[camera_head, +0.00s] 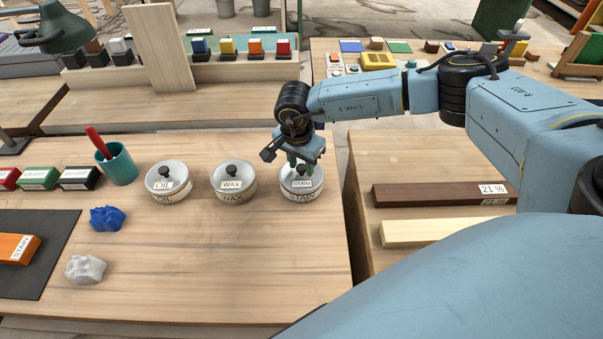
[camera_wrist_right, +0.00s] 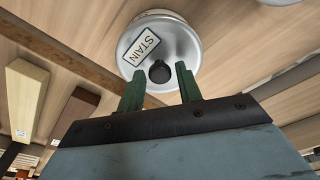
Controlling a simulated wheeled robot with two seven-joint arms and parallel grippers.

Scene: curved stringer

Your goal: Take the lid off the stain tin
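The stain tin (camera_head: 301,194) stands upright at the right of the front table, with its silvery lid (camera_head: 314,176) on it. The lid carries a STAIN label and a dark round knob (camera_head: 301,171). In the right wrist view the lid (camera_wrist_right: 184,45) fills the top middle and its knob (camera_wrist_right: 160,72) shows just beyond and between the fingertips. My right gripper (camera_wrist_right: 158,80) has two green fingers spread apart, with a gap on each side of the knob. It is above the tin in the head view (camera_head: 299,160). My left gripper is not in view.
The wax tin (camera_head: 233,195) and oil tin (camera_head: 170,195) stand left of the stain tin, lids on. A teal cup (camera_head: 118,165) with a red-handled tool, a blue crumpled cloth (camera_head: 107,218) and a grey one (camera_head: 85,269) lie further left. The table front is clear.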

